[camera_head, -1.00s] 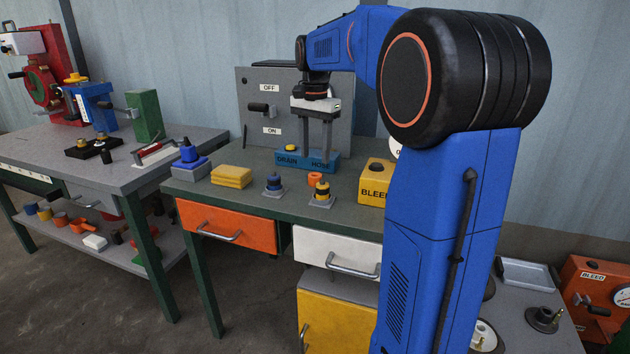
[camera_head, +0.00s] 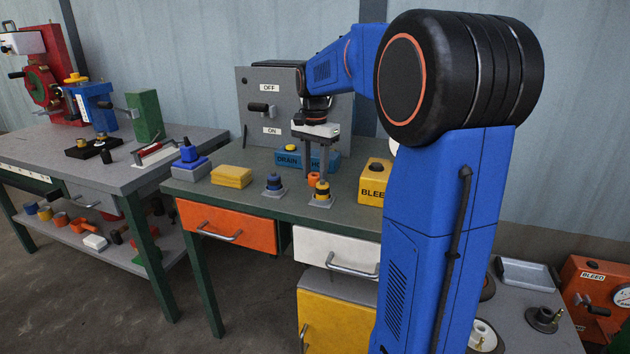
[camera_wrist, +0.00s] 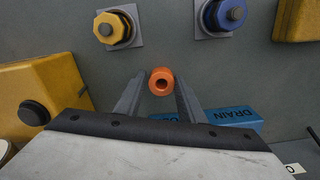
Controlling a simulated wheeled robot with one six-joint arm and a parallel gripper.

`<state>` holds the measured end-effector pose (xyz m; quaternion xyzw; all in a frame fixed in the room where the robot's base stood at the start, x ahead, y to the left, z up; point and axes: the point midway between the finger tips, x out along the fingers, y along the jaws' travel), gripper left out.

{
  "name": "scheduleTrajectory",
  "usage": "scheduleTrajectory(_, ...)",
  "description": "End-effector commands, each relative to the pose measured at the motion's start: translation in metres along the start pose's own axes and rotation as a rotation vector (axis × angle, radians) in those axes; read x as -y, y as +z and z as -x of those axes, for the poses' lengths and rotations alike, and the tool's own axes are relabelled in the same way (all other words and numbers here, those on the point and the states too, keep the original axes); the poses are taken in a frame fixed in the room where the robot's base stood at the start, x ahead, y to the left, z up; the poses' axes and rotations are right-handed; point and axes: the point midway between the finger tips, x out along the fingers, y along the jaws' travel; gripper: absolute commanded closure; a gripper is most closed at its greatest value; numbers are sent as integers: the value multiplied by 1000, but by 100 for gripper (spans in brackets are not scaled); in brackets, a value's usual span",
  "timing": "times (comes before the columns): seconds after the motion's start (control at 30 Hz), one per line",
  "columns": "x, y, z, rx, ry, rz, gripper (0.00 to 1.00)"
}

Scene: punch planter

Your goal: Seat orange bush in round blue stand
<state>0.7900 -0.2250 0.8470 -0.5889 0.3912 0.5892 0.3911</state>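The orange bush (camera_head: 313,179) is a small ring on the green-grey bench top, partly hidden by my gripper in the head view. In the wrist view the bush (camera_wrist: 161,81) shows its dark hole, between my fingertips with a small gap on each side. My gripper (camera_head: 317,172) points down over it, open and empty; its fingers also show in the wrist view (camera_wrist: 160,84). The round blue stand (camera_head: 274,182) has a dark peg and a grey square plate, left of the bush in the head view. It is at the upper right in the wrist view (camera_wrist: 225,15).
A yellow stand (camera_head: 321,190) with a dark peg is close in front of the bush. The blue DRAIN block (camera_head: 290,159) lies behind my gripper. A yellow BLEED box (camera_head: 375,183) stands right, a yellow block (camera_head: 231,177) left. Bench top between yellow block and blue stand is clear.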

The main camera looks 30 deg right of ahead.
Motion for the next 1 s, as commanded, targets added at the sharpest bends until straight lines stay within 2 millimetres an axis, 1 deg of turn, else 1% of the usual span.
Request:
scheduleTrajectory(0.03, 0, 0, 0, 0, 0, 0, 77)
scheduleTrajectory(0.07, 0, 0, 0, 0, 0, 0, 85)
scheduleTrajectory(0.1, 0, 0, 0, 0, 0, 0, 94)
scheduleTrajectory(0.13, 0, 0, 0, 0, 0, 0, 97)
scheduleTrajectory(0.17, 0, 0, 0, 0, 0, 0, 97)
scheduleTrajectory(0.2, 0, 0, 0, 0, 0, 0, 100)
scheduleTrajectory(0.37, 0, 0, 1, 0, -1, 0, 100)
scheduleTrajectory(0.47, 0, 0, 5, -1, -1, 0, 100)
scheduleTrajectory(0.57, 1, 0, 16, -2, -3, 0, 100)
scheduleTrajectory(0.8, 1, 0, 60, -3, -3, 0, 100)
scheduleTrajectory(0.9, 0, 0, 76, -2, -3, 0, 100)
scheduleTrajectory(1.0, 0, 0, 88, -2, -2, 0, 100)
